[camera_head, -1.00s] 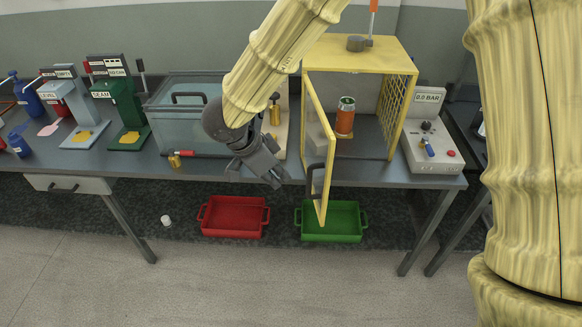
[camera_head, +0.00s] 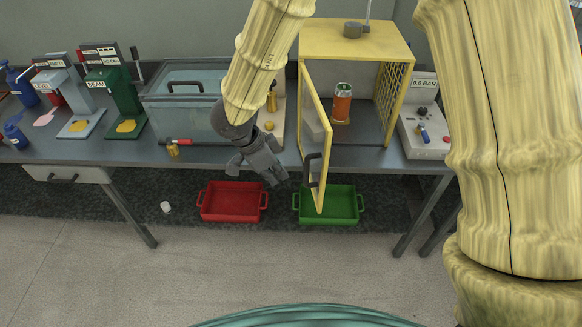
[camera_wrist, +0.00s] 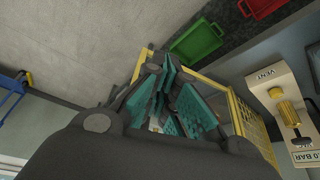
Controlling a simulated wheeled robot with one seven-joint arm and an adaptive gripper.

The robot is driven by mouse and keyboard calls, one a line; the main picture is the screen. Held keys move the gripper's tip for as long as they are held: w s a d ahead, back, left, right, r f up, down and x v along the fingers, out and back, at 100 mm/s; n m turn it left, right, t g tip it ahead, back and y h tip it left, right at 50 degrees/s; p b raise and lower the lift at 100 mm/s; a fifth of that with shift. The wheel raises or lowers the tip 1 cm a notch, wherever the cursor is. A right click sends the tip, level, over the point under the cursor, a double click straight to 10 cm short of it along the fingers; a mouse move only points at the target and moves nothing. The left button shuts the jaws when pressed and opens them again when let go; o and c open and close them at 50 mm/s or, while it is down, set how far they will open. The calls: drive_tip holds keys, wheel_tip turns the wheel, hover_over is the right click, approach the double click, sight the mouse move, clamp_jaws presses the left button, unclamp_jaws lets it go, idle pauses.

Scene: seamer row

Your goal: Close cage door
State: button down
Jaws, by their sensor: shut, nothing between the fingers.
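The yellow cage (camera_head: 350,42) stands on the bench with a mesh right side. Its yellow-framed door (camera_head: 317,140) is hinged at the left front edge and stands open, swung out past the bench front, with a dark handle (camera_head: 312,170). An orange can (camera_head: 342,103) stands inside. My gripper (camera_head: 278,180) is left of the door, in front of the bench edge, shut and empty, apart from the door in the head view. The wrist view shows my gripper fingers (camera_wrist: 172,97) close together, with yellow cage mesh (camera_wrist: 250,120) beyond; they hide most of the door there.
A pressure box (camera_head: 424,130) stands right of the cage, and a glass tank (camera_head: 185,105) stands left. Red (camera_head: 232,215) and green (camera_head: 330,217) trays lie on the floor below. Seaming stations line the left of the bench.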

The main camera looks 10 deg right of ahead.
drive_tip(key=d, duration=0.1)
drive_tip(key=d+p, duration=0.1)
drive_tip(key=d, duration=0.2)
drive_tip(key=shift+w+f, duration=0.15)
drive_tip(key=shift+w, duration=0.1)
drive_tip(key=shift+s+d, duration=0.1)
drive_tip(key=shift+d, duration=0.1)
